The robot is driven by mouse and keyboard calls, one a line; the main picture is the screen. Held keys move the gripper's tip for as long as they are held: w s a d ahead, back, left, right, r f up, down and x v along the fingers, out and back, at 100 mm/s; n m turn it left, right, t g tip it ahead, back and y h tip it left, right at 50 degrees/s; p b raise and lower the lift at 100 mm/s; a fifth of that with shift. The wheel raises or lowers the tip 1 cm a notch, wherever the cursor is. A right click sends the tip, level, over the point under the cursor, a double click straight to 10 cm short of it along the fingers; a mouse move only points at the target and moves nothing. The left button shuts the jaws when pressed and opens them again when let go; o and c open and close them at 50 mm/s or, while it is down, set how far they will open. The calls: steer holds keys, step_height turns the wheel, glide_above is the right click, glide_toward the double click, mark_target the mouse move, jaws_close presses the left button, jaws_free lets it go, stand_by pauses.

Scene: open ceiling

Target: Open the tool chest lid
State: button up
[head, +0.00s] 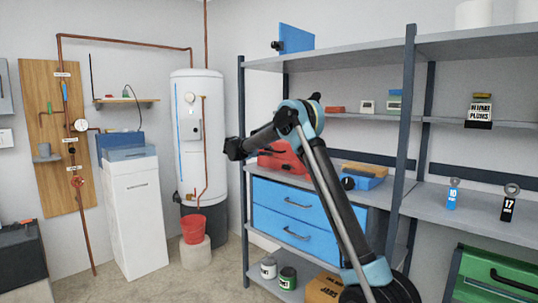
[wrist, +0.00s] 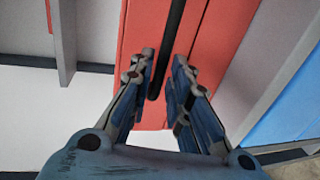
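A red chest (head: 283,157) with dark fittings sits on the shelf on top of the blue drawers, partly hidden behind my arm. In the wrist view a red surface (wrist: 215,50) fills the upper middle, with a long black bar (wrist: 171,40) running along it. My gripper (wrist: 164,58) is open, its two fingers apart on either side of the bar in the picture. I cannot tell whether they touch it or are still short of it. In the head view my gripper (head: 236,149) is a small dark shape left of the red chest.
Blue drawers (head: 290,210) stand below the red chest. Dark shelf posts (head: 243,170) and a blue case with a yellow top (head: 364,178) are close by. A green chest (head: 495,275) is at the lower right. A white tank (head: 198,130) and red bucket (head: 193,228) stand at the left.

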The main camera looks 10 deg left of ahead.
steer(key=shift+x, duration=1.1)
jaws_close()
